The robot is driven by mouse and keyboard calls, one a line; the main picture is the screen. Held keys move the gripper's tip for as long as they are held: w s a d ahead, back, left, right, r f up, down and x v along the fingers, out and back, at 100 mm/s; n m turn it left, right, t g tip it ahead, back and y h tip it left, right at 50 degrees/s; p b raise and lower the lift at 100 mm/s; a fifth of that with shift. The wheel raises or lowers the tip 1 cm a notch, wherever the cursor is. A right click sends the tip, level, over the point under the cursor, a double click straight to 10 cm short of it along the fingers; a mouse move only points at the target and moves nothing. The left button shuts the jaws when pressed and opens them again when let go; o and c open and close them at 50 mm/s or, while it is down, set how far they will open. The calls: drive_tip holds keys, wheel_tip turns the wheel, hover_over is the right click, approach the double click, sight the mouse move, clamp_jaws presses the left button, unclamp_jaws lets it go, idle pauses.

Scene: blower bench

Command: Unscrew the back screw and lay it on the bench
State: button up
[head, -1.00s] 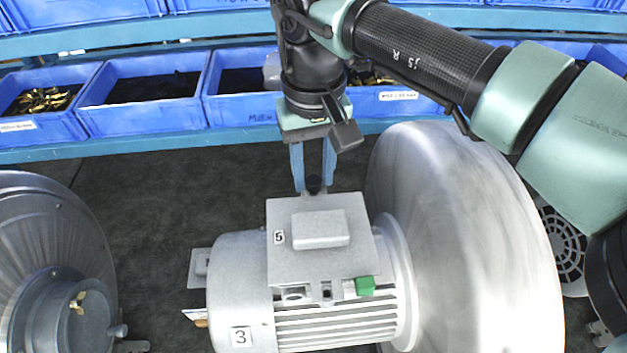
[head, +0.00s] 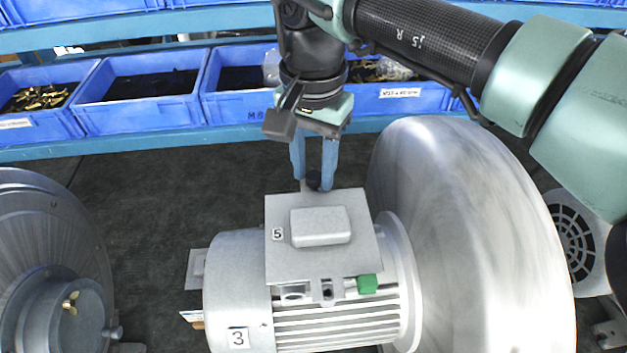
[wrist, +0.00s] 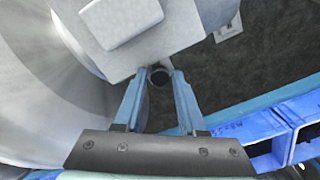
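The back screw (head: 313,180) has a dark round head and stands at the back edge of the grey motor's top box (head: 375,245). My gripper (head: 314,178) points down over it, with one blue finger on each side of the head. The screw's shank is hidden. The bench (head: 150,190) is a dark surface behind and left of the motor.
A large round metal blower housing (head: 470,230) stands close on the right of the motor. Another blower (head: 40,240) stands at the left. Blue bins (head: 140,115) line the shelf behind. Dark bench between the left blower and the motor is free.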

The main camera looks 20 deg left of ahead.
drive_tip(key=m, duration=0.4)
drive_tip(key=shift+b, duration=0.4)
drive_tip(key=m, duration=0.4)
drive_tip(key=shift+b, duration=0.35)
drive_tip(key=m+b, duration=0.1)
drive_tip(key=m, duration=0.4)
drive_tip(key=shift+f, duration=0.1)
drive_tip(key=m, duration=0.3)
drive_tip(key=shift+m+b, duration=0.3)
drive_tip(key=shift+b, duration=0.05)
clamp_jaws()
